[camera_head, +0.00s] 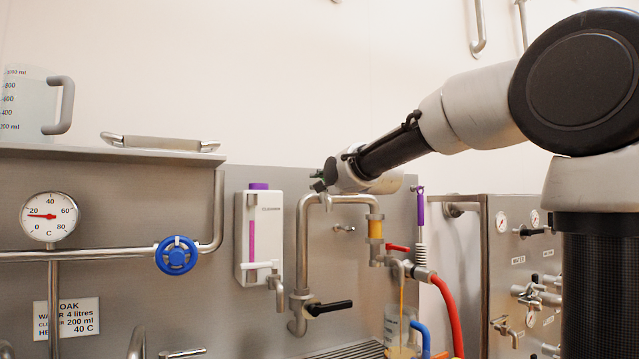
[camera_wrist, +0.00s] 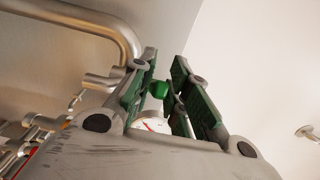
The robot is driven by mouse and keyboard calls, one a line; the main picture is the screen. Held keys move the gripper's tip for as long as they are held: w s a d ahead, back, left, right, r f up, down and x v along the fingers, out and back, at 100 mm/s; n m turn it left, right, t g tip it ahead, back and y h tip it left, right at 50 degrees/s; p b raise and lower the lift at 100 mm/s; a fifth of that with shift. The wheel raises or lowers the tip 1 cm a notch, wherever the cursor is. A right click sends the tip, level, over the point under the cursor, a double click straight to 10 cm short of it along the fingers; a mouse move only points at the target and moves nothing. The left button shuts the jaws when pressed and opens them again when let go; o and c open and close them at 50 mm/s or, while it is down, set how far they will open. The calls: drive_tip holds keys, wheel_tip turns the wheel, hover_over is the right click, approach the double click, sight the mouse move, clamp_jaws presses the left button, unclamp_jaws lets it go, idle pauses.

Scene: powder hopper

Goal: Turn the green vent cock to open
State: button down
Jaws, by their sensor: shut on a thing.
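The green vent cock (camera_wrist: 160,89) shows in the wrist view as a small rounded green piece between the two fingers. My gripper (camera_wrist: 164,62) is shut on it, with green pads on the inner faces of both fingers. In the head view my gripper (camera_head: 322,181) is at the top of the bent steel pipe, pointing left. The cock cannot be told apart from the green finger pads there, and its turn angle is not clear.
A white dispenser (camera_head: 259,237) hangs left of the pipe (camera_head: 303,245), which has a black-handled valve (camera_head: 328,308). A blue handwheel (camera_head: 176,255) and dial gauge (camera_head: 50,216) are farther left.

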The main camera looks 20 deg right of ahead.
drive_tip(key=shift+s+d+f, duration=0.1)
drive_tip(key=shift+s+d, duration=0.1)
drive_tip(key=shift+d, duration=0.6)
drive_tip(key=shift+d, duration=0.85)
drive_tip(key=c, duration=1.4)
unclamp_jaws()
drive_tip(key=shift+d, duration=0.15)
drive_tip(key=shift+o, duration=0.2)
drive_tip(key=shift+s, duration=0.15)
